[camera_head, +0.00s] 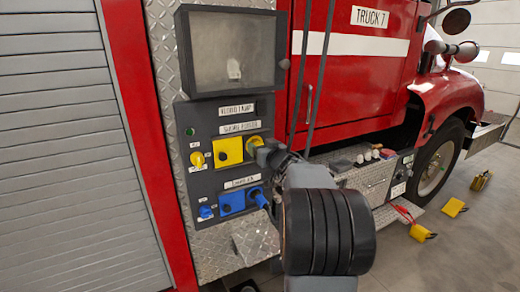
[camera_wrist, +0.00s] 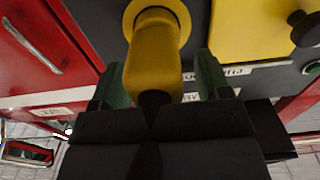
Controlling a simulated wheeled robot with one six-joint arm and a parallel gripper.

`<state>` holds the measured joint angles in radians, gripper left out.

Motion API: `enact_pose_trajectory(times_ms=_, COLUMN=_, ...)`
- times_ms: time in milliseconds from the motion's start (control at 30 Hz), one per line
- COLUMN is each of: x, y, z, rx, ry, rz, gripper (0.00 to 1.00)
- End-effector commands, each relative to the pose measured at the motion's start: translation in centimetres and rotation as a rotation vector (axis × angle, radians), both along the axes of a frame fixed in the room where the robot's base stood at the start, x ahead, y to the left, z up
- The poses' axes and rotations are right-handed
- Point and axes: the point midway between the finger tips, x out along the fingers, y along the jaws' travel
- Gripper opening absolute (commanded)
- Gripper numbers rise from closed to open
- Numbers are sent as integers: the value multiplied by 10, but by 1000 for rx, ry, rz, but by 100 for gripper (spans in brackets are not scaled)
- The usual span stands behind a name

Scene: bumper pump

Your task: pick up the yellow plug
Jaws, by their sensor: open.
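The yellow plug (camera_wrist: 153,58) sticks out of a yellow ring on the dark panel in the wrist view. Its lower end is dark. My gripper (camera_wrist: 160,82) is open, with one green finger on each side of the plug. I cannot tell whether either finger touches it. In the head view the yellow plug (camera_head: 255,141) shows only in part at the panel, beside a yellow square cover (camera_head: 228,152). My gripper (camera_head: 267,152) is right at it and hides most of it.
A blue plug (camera_head: 258,197) and blue cover (camera_head: 231,202) sit lower on the panel. A dark-framed box (camera_head: 230,50) is above. A diamond-plate step (camera_head: 255,240) juts out below. Yellow wheel chocks (camera_head: 453,207) lie on the floor at right.

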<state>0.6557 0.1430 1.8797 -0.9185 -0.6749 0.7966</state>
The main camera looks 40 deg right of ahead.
Motion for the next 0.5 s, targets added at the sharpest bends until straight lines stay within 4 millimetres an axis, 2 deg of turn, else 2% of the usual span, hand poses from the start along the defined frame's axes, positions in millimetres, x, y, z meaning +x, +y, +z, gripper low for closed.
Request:
enact_pose_trajectory(times_ms=300, x=5, y=0, z=0, rx=0, ry=0, rz=0, gripper=70)
enact_pose_trajectory(times_ms=500, x=4, y=0, z=0, rx=0, ry=0, rz=0, gripper=52)
